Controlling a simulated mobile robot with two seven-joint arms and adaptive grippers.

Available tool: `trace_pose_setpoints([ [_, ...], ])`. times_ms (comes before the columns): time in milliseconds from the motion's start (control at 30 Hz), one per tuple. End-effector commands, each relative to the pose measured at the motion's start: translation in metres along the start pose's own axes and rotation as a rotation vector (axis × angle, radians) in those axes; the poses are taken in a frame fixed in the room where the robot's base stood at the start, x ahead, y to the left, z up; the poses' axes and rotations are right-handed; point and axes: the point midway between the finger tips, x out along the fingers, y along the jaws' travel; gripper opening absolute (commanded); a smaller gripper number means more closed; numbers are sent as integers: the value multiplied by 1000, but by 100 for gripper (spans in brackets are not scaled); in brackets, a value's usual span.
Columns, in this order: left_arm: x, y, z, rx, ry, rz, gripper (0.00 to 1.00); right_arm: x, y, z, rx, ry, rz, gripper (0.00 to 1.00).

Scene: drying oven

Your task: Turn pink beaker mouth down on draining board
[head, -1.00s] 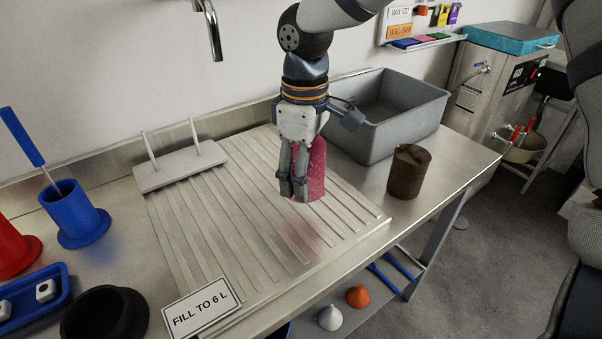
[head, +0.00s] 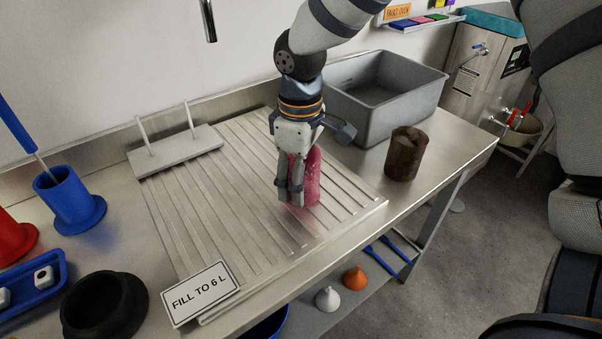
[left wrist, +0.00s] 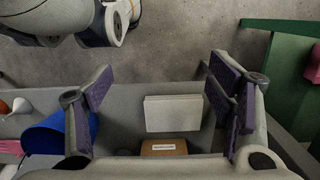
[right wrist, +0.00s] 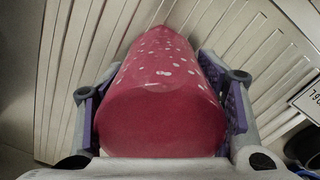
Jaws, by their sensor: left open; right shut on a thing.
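The pink beaker (head: 312,176) has white speckles and is over the right part of the ribbed draining board (head: 215,215). My right gripper (head: 290,196) points down and is shut on its sides. In the right wrist view, the beaker (right wrist: 160,118) turns a plain, closed end toward the palm, and its far end points down at the board. Its far rim is hidden, and I cannot tell whether it touches the ribs. My left gripper (left wrist: 160,105) is open and empty, away from the board, over a grey surface with boxes.
A grey basin (head: 385,100) stands behind the board, and a brown beaker (head: 407,155) stands to its right. A peg rack (head: 175,150) is at the board's back left, and a "FILL TO 6 L" sign (head: 200,294) is at its front left corner. The board's middle is clear.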

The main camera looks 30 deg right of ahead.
Motion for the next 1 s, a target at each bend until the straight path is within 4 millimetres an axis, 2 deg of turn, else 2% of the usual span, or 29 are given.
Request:
trace_pose_setpoints([
  [567, 0, 0, 0, 0, -1, 0, 75, 6, 0, 0, 0, -2, -1, 33],
  [600, 0, 0, 0, 0, -1, 0, 75, 6, 0, 0, 0, -1, -1, 66],
  [700, 0, 0, 0, 0, -1, 0, 75, 6, 0, 0, 0, -1, -1, 84],
  [1000, 0, 0, 0, 0, -1, 0, 75, 5, 0, 0, 0, -1, -1, 84],
])
